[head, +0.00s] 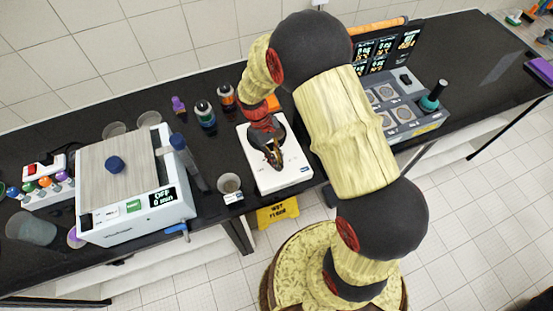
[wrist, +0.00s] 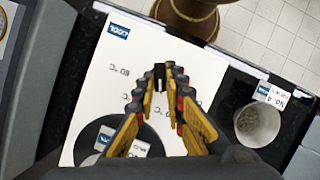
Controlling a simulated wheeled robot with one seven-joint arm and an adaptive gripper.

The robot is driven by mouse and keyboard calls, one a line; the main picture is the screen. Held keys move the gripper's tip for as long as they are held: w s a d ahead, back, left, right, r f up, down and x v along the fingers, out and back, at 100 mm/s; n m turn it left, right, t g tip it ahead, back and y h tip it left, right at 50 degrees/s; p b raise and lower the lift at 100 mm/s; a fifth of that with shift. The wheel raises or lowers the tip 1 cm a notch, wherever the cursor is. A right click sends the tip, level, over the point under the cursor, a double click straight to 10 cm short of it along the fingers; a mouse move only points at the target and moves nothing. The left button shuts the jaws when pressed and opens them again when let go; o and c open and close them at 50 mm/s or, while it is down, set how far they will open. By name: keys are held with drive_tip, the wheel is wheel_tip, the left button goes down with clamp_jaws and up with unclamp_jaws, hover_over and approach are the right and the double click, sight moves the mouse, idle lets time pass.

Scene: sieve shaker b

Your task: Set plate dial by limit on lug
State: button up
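The white plate unit (head: 292,174) stands on the black bench below my gripper (head: 275,157). In the wrist view its white top (wrist: 98,92) carries printed temperature marks around a small black dial (wrist: 160,77) with a light pointer line. My gripper (wrist: 160,84) has its yellow fingers with red and black joints on either side of the dial, apart from each other. Contact with the dial is not clear. The round dark heating disc (wrist: 92,142) with something labelled on it lies partly under my gripper. I cannot make out which thing is the lug.
A cup of grains (head: 229,183) with a label stands left of the plate unit, near the bench's front edge. A sieve shaker (head: 118,175) stands farther left, with bottles (head: 205,113) behind. A grey console (head: 405,115) is at the right. A yellow floor sign (head: 277,212) is below.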

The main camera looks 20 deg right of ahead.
drive_tip(key=o, duration=0.5)
drive_tip(key=shift+c, duration=0.2)
drive_tip(key=v, duration=1.2)
drive_tip(key=s+r+m+t+b, duration=0.1)
drive_tip(key=s+r+t+b, duration=0.2)
drive_tip(key=s, duration=0.3)
drive_tip(key=s+d+r+m+t+y+b, duration=0.1)
drive_tip(key=s+r+m+t+b, duration=0.1)
drive_tip(key=s+r+t+b, duration=0.1)
drive_tip(key=s+d+r+m+t+y+b, duration=0.1)
drive_tip(key=s+r+m+t+b, duration=0.1)
drive_tip(key=s+b, duration=0.4)
drive_tip(key=s+r+t, duration=0.1)
drive_tip(key=s+r, duration=0.1)
drive_tip(key=s, duration=0.2)
drive_tip(key=shift+d+r+t, duration=0.2)
drive_tip(key=shift+r+t, duration=0.1)
drive_tip(key=shift+t, duration=0.1)
